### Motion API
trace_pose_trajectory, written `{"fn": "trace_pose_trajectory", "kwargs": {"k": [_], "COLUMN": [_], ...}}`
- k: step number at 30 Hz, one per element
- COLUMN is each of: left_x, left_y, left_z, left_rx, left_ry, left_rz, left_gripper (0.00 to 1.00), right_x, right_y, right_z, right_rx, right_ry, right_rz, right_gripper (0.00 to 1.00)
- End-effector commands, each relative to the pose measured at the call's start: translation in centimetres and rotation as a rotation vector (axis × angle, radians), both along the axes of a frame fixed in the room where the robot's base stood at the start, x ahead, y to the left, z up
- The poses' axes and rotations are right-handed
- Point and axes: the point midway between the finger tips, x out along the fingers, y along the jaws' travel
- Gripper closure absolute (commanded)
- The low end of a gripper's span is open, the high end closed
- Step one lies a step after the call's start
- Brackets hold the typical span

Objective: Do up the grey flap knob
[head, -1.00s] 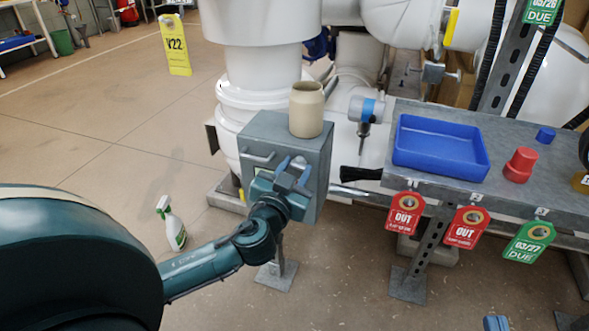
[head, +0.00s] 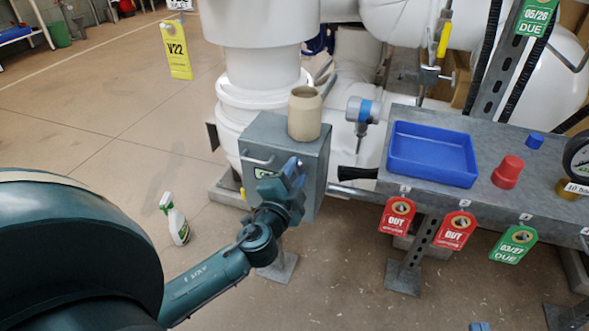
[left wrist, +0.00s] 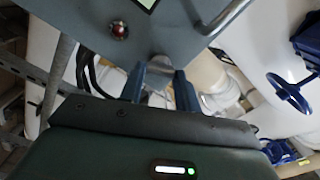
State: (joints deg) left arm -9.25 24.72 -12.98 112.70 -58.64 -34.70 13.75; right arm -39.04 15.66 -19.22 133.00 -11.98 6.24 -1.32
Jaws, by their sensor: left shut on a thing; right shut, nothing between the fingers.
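The grey box (head: 272,140) stands on a post in front of the white pipework. My left gripper (head: 290,172) is at the right part of its front face and hides the knob in the head view. In the left wrist view, the blue fingers of my left gripper (left wrist: 159,92) stand either side of the small grey flap knob (left wrist: 158,70) at the panel's edge, shut on it. My right gripper (head: 479,327) shows only as blue tips at the bottom edge of the head view, shut and empty.
A beige mug (head: 305,114) stands on the box top. A bar handle (head: 258,160) sticks out of the box front, left of my gripper. The bench (head: 400,118) on the right holds a blue tray (head: 432,172) and a red cap (head: 508,171). A spray bottle (head: 174,219) stands on the floor.

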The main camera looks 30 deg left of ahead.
Motion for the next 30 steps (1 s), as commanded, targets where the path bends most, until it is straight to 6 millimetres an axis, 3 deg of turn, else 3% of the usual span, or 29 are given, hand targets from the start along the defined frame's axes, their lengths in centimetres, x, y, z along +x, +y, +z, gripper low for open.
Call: {"fn": "trace_pose_trajectory", "kwargs": {"k": [15, 30], "left_x": [0.01, 0.02], "left_y": [-0.03, -0.03], "left_z": [-0.04, -0.19], "left_rx": [0.363, 0.451], "left_ry": [0.087, 0.109], "left_rz": [0.000, 0.000], "left_gripper": [0.90, 0.90], "right_x": [0.54, 0.59], "right_y": [-0.97, -1.12], "right_z": [0.00, -0.15], "right_rx": [-0.012, -0.019], "right_ry": [0.131, 0.161], "right_rz": [-0.048, -0.054], "right_gripper": [1.00, 1.00]}}
